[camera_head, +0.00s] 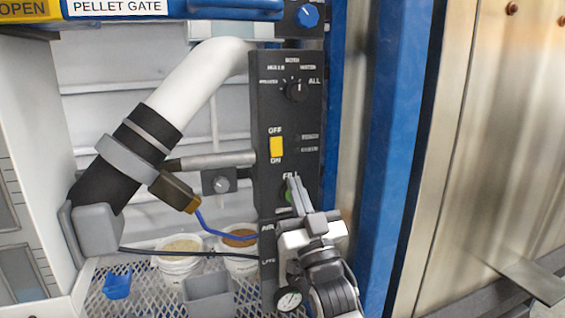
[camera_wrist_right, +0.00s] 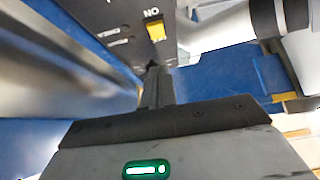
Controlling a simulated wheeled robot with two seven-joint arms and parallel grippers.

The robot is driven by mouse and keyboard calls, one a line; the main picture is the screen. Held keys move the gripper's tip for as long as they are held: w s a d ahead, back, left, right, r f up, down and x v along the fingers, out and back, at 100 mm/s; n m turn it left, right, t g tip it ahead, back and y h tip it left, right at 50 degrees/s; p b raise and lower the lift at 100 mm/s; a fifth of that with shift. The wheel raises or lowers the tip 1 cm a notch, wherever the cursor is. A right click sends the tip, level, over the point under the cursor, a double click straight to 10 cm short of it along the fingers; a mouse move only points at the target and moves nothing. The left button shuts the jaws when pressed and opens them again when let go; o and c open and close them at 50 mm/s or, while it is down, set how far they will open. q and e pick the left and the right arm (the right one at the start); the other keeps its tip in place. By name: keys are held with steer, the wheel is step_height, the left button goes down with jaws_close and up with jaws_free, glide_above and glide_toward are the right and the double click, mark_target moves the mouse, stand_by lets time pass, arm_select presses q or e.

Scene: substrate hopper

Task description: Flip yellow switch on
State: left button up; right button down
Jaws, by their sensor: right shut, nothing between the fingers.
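The yellow switch (camera_head: 276,148) is on the dark control panel (camera_head: 290,110), between the OFF label above it and the ON label below it. In the right wrist view the yellow switch (camera_wrist_right: 155,27) shows upside down next to its ON label. My right gripper (camera_head: 293,182) is shut and empty. Its fingertips are below the switch, over the FILL label and the green button (camera_head: 286,197), which they partly hide. The right wrist view shows the closed fingers (camera_wrist_right: 153,72) pointing towards the panel, apart from the switch. My left gripper is not in view.
A black knob (camera_head: 296,89) is above the switch. A white pipe (camera_head: 205,75) with a black sleeve runs on the left. A blue post (camera_head: 397,140) stands at the right. White buckets (camera_head: 180,264) and a small gauge (camera_head: 289,299) are lower down.

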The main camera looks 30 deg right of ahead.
mark_target(277, 149)
steer(key=w+r, duration=0.1)
steer(key=w, duration=0.1)
steer(key=w+d, duration=0.1)
steer(key=w, duration=0.1)
steer(key=w+r, duration=0.1)
steer(key=w, duration=0.1)
steer(key=shift+w+d+r+p, duration=0.25)
steer(key=shift+r+p, duration=0.05)
steer(key=shift+p, duration=0.1)
steer(key=shift+w+d+f, duration=0.1)
steer(key=shift+w+d, duration=0.05)
steer(key=shift+w, duration=0.35)
